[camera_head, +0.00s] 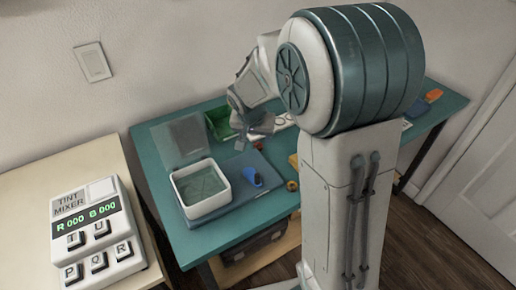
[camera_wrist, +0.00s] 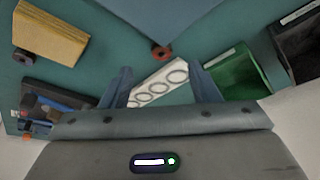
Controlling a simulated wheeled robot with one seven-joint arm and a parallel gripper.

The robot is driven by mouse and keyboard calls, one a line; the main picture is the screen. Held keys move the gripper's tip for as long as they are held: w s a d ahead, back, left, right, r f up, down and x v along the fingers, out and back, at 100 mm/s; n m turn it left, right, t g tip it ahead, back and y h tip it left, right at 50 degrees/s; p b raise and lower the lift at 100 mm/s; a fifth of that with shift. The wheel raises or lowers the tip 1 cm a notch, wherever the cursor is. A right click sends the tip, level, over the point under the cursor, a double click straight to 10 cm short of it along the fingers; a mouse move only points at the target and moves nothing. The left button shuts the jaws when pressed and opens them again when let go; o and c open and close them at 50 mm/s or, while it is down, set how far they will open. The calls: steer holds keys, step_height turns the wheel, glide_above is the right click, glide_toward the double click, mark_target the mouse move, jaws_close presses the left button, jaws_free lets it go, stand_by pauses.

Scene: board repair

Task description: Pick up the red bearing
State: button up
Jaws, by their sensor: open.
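My gripper (camera_wrist: 162,86) is open in the wrist view, its two fingers apart with nothing held between them. A small red ring with a dark centre (camera_wrist: 160,51), which looks like a bearing, lies ahead of the fingertips at the edge of a blue mat (camera_wrist: 175,16). A second dark red ring (camera_wrist: 22,55) lies far left, beside a tan block (camera_wrist: 52,32). In the head view, a small red and yellow round piece (camera_head: 292,185) lies right of the mat. I cannot tell for sure which is the red bearing. My gripper (camera_head: 240,144) hangs above the table there.
A white plate with several rings (camera_wrist: 160,84) lies below the fingers. A green bin (camera_wrist: 232,74) and a black bin (camera_wrist: 300,45) stand to the right. A dark tray (camera_wrist: 50,100) is at left. A white basin (camera_head: 201,188) and a blue tool (camera_head: 256,179) occupy the mat.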

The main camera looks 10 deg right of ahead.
mark_target(258, 146)
steer(key=shift+w+r+x, duration=0.1)
steer(key=shift+w+x, duration=0.05)
steer(key=shift+x, duration=1.15)
steer(key=shift+w+r+x, duration=0.1)
steer(key=shift+w+x, duration=0.05)
steer(key=shift+x, duration=1.15)
steer(key=shift+w+x, duration=0.2)
steer(key=shift+x, duration=1.1)
steer(key=shift+d, duration=0.15)
steer(key=c, duration=1)
